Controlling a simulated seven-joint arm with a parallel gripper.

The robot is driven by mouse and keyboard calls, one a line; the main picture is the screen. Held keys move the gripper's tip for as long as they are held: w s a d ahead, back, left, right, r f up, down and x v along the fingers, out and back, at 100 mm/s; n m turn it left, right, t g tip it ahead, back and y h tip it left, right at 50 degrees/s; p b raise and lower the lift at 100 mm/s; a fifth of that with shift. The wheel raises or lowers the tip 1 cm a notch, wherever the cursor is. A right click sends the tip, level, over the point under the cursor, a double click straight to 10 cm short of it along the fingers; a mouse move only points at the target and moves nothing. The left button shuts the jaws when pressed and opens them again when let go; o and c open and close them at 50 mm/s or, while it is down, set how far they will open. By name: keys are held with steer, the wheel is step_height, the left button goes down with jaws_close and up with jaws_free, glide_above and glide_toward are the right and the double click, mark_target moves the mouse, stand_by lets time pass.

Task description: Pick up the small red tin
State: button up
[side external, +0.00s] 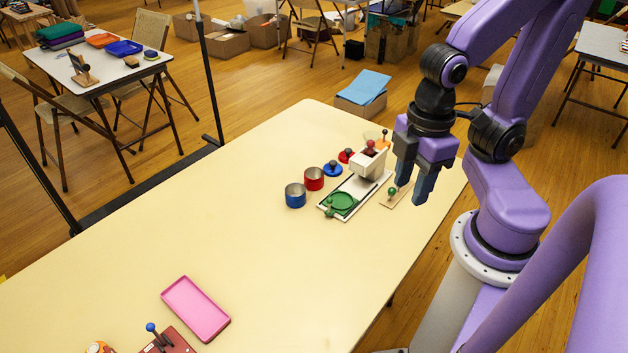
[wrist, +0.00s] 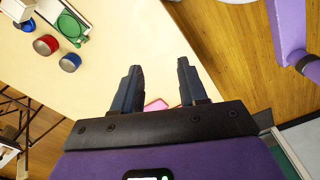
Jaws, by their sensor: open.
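The small red tin (side external: 313,179) stands upright and open-topped on the cream table, just behind a similar blue tin (side external: 295,195). In the wrist view the red tin (wrist: 45,45) is at the upper left, beside the blue tin (wrist: 70,62). My gripper (side external: 412,190) is open and empty, raised at the table's right side, well to the right of the red tin. Its two dark fingers also show apart in the wrist view (wrist: 158,68), with nothing between them.
Knobbed blue (side external: 333,169) and red (side external: 346,156) lids lie behind the tins. A white board with a green round piece (side external: 341,204) and a white block (side external: 369,163) stands between tins and gripper. A pink tray (side external: 196,308) lies at the front; the table's middle is clear.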

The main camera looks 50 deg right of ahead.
steer(key=o, duration=0.9)
steer(key=w+a+f+n+h, duration=0.1)
steer(key=w+a+f+h, duration=0.15)
steer(key=w, duration=0.75)
steer(key=w+a+f+n+h, duration=0.1)
steer(key=w+a+f+h, duration=0.2)
steer(key=w, duration=0.8)
steer(key=n+h, duration=0.3)
steer(key=h, duration=0.4)
glide_toward(311, 174)
steer(key=shift+s+d+r, duration=0.1)
steer(key=shift+s+d, duration=0.1)
steer(key=shift+s, duration=0.3)
steer(key=shift+s+d+r, duration=0.15)
steer(key=shift+s, duration=0.4)
steer(key=shift+r+x, duration=0.2)
steer(key=shift+x, duration=2.7)
